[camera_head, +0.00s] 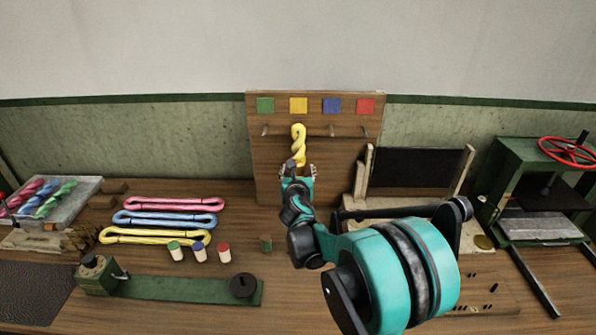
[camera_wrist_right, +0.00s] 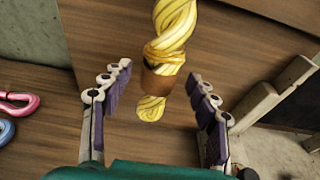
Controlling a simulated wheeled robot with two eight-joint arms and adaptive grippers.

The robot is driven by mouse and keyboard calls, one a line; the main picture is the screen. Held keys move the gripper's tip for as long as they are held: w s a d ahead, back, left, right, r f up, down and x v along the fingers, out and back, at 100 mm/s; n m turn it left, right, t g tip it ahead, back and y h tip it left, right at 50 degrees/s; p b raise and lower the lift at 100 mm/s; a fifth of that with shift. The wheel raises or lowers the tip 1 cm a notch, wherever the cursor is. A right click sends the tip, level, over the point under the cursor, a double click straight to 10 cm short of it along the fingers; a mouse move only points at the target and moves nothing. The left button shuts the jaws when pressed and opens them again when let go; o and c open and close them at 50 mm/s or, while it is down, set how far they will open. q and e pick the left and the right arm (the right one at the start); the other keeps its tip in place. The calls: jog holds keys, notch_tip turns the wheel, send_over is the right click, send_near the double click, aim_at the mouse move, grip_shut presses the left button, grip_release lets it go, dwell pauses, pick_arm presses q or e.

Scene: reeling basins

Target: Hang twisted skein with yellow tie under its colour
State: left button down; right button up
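The twisted yellow skein (camera_head: 298,146) hangs upright in front of the wooden board (camera_head: 275,175), straight below the yellow square (camera_head: 298,105). Its top is where a peg would be; that peg is hidden behind it. In the right wrist view the skein (camera_wrist_right: 172,30) has a brown-orange band (camera_wrist_right: 160,82) near its lower end, with a small loop below. My right gripper (camera_head: 298,172) is just below the skein in the head view. In the wrist view its fingers (camera_wrist_right: 155,90) are spread wide on either side of the skein, with gaps to both. My left gripper is not in view.
Green, blue and red squares (camera_head: 366,106) also mark the board, with bare pegs (camera_head: 332,131) below. Pink, blue and yellow untwisted skeins (camera_head: 155,236) lie on the table at left. A black-backed wooden stand (camera_head: 415,170) and a green press (camera_head: 515,165) stand right of the board.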

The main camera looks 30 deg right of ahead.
jog(key=v, duration=1.2)
jog(key=s+a+f+m+g+y, duration=0.3)
jog(key=s+a+m, duration=0.5)
jog(key=m, duration=0.7)
jog(key=s+a+f+m+g+y, duration=0.3)
jog(key=s+a+f+m+y, duration=0.2)
jog(key=s+m, duration=0.8)
jog(key=a+f+m, duration=0.1)
jog(key=a+f, duration=0.1)
jog(key=a, duration=0.2)
jog(key=shift+f+m, duration=0.2)
jog(key=shift+m, duration=0.2)
